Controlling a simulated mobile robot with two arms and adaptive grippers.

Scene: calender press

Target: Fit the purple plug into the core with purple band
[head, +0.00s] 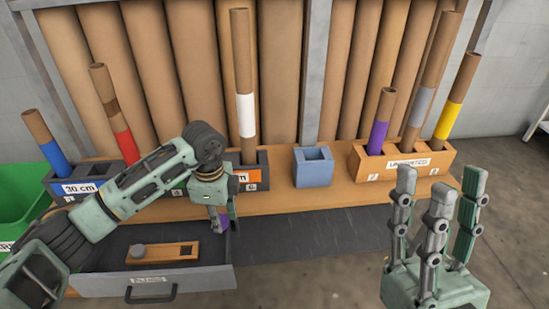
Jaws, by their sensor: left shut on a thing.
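The core with purple band (379,133) is a brown cardboard tube. It stands slightly tilted in the orange rack labelled UNSORTED (434,167), at the right of the shelf. My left gripper (221,222) is shut on the purple plug (224,217), mostly hidden by the fingers, above the back of the open drawer. It is well left of the purple-band core. My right gripper (439,197) is at the lower right, its fingers upward, spread and empty, in front of the orange rack.
The open drawer (205,282) holds a wooden tray (166,257) with a grey plug (138,251). A blue-grey empty box (313,172) stands between the racks. Blue, red, white, grey and yellow banded cores stand in the racks. A green bin (22,205) is at left.

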